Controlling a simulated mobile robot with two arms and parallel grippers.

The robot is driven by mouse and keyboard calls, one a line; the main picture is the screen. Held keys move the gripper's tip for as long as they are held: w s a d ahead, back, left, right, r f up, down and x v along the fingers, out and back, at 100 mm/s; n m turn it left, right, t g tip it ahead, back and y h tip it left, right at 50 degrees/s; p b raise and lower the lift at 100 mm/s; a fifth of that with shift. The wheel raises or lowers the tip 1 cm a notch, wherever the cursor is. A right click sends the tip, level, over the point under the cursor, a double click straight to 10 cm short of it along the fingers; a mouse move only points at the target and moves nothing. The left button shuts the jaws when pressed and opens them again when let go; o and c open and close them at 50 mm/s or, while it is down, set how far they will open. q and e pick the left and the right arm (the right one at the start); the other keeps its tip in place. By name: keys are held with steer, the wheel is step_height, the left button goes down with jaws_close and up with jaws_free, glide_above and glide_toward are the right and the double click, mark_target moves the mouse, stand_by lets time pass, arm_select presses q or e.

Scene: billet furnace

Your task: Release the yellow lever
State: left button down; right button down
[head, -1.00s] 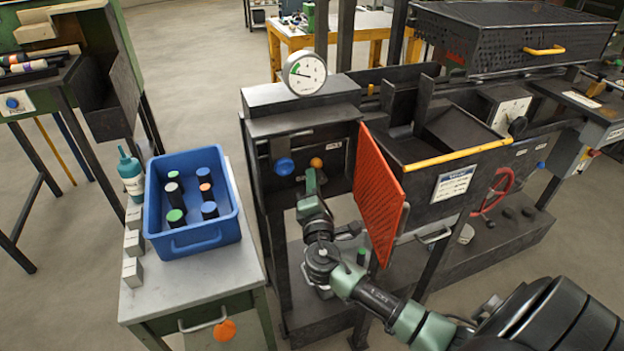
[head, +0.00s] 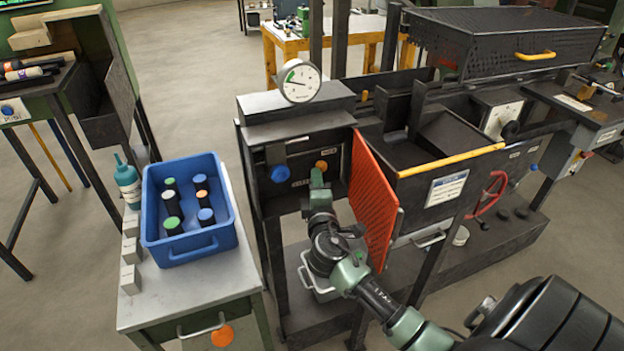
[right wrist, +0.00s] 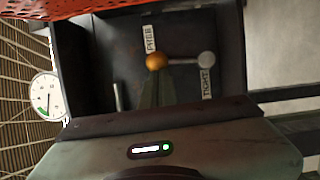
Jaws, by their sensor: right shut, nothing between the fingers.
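The yellow lever's round knob (head: 321,166) shows on the dark panel below the gauge, to the right of a blue knob. In the right wrist view the yellow knob (right wrist: 156,62) is joined by a grey rod to a grey ball end (right wrist: 206,58). My right gripper (head: 317,179) is in front of the panel, just below the knob. In the right wrist view its fingers (right wrist: 158,88) are shut and empty, with the tips at the knob's edge; whether they touch it I cannot tell. My left gripper is out of view.
The blue knob (head: 280,174) is close on the left. The orange perforated door (head: 374,205) stands open right beside my right forearm. A gauge (head: 299,77) is above. A blue bin (head: 190,208) of several cylinders stands on the left table.

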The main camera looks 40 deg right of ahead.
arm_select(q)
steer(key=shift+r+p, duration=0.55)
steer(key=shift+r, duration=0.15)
arm_select(e)
steer(key=shift+s+d+r+m+g, duration=0.15)
steer(key=shift+d+m, duration=0.2)
steer(key=shift+m, duration=0.2)
steer(key=shift+d+r+m+g, duration=0.15)
steer(key=shift+d+m, duration=0.2)
steer(key=shift+m, duration=0.2)
steer(key=shift+f, duration=0.15)
